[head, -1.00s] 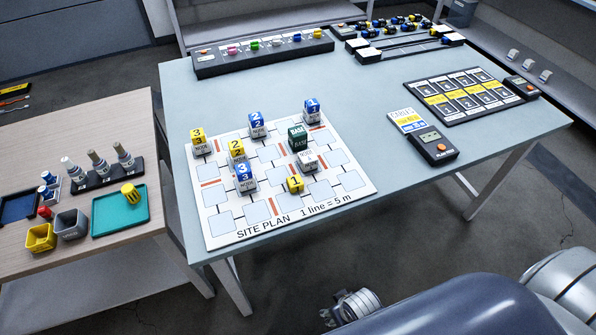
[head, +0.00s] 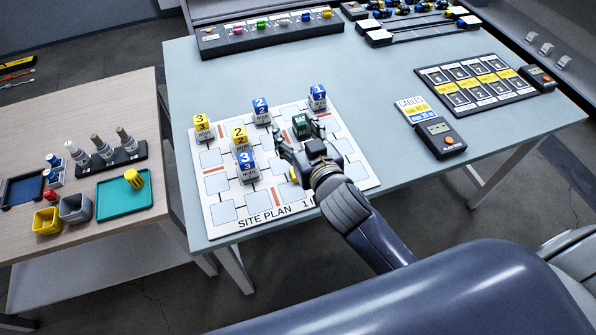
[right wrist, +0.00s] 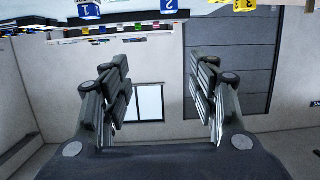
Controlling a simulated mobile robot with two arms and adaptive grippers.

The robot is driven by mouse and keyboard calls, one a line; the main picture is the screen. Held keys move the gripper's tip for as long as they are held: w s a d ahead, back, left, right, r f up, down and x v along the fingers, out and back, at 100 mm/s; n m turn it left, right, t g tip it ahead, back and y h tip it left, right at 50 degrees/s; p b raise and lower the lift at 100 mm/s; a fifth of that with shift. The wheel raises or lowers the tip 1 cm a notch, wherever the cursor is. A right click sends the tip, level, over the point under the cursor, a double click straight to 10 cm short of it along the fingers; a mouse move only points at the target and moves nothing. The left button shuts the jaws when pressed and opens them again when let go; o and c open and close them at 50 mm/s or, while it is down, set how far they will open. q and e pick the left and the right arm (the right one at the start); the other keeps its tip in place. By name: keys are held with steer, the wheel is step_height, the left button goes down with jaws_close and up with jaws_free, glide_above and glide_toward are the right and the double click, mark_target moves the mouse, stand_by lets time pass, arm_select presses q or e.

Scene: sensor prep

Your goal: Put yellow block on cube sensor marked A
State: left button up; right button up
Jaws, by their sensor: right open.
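A small yellow block (head: 293,174) on the white site plan (head: 226,231) is mostly hidden behind my right gripper (head: 299,138). The gripper is open and empty above the front right part of the plan. In the right wrist view its two fingers (right wrist: 160,80) are spread with nothing between them. Cubes on the plan include a dark green one marked BASE (head: 299,124), blue-topped 1 (head: 318,97), 2 (head: 261,110) and 3 (head: 247,168), and yellow-topped 2 (head: 239,140) and 3 (head: 202,127). I cannot read an A on any cube. My left gripper is not in view.
A side table at left holds a teal tray (head: 112,207) with a yellow cylinder (head: 134,178), bottles and small bins. A dark rack (head: 270,37), a card panel (head: 478,80) and a handheld meter (head: 440,137) lie on the main table. The table's right front is clear.

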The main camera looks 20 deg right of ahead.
steer(key=a+r+n+t+y, duration=0.2)
steer(key=a+r+n+y, duration=0.7)
steer(key=a+r+y, duration=0.65)
steer(key=s+a+f+n+g+y, duration=0.25)
steer(key=s+a+n+g, duration=0.65)
steer(key=n+g, duration=0.5)
steer(key=w+d+f+g+h, duration=0.1)
steer(key=d+f+g+h, duration=0.35)
steer(key=f+h, duration=0.55)
steer(key=w+d+f+m+h, duration=0.2)
steer(key=w+d+h, duration=0.1)
steer(key=d, duration=0.4)
steer(key=w+d+f+m+t+h, duration=0.1)
steer(key=w+d+f+m+h, duration=0.15)
steer(key=d, duration=0.45)
steer(key=w+d+f+m+h, duration=0.1)
steer(key=w+d+f+h, duration=0.15)
steer(key=d, duration=0.45)
steer(key=f, duration=0.1)
steer(key=f+p, duration=0.1)
steer(key=f, duration=0.1)
steer(key=shift+s+f+h, duration=0.25)
steer(key=shift+f+h, duration=0.15)
steer(key=shift+w+a+f+p, duration=0.15)
steer(key=shift+f+p, duration=0.4)
steer(key=shift+f, duration=1)
steer(key=shift+a+f+p, duration=0.2)
steer(key=shift+f+p, duration=0.3)
steer(key=shift+f, duration=1)
steer(key=c, duration=1.1)
